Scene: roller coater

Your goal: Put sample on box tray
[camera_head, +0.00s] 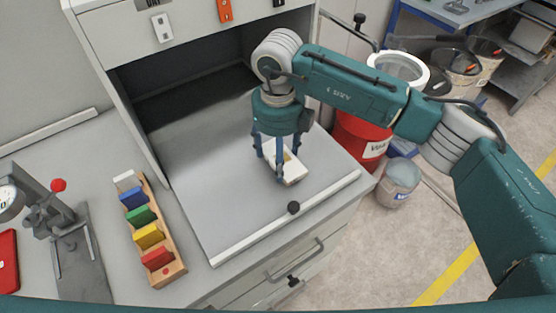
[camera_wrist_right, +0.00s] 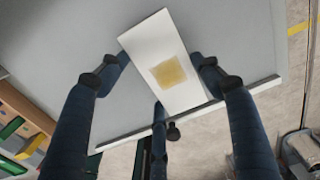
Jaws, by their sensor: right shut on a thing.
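The sample is a white rectangular panel (camera_head: 290,168) with a yellow square patch; it also shows in the right wrist view (camera_wrist_right: 150,45). My right gripper (camera_head: 279,162) points down with its fingers shut on the panel's edges. The fingers reach along both long sides in the right wrist view (camera_wrist_right: 158,80). The panel is over the right front part of the grey box tray (camera_head: 215,195); I cannot tell if it touches the tray. The tray has a pale front bar and a black knob (camera_head: 293,207). My left gripper is not in view.
A wooden rack (camera_head: 168,272) with several coloured blocks stands left of the tray. A gauge stand (camera_head: 75,245) is farther left. The open cabinet's side walls and top panel (camera_head: 180,25) surround the tray's back. A red drum (camera_head: 355,135) and buckets stand on the floor to the right.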

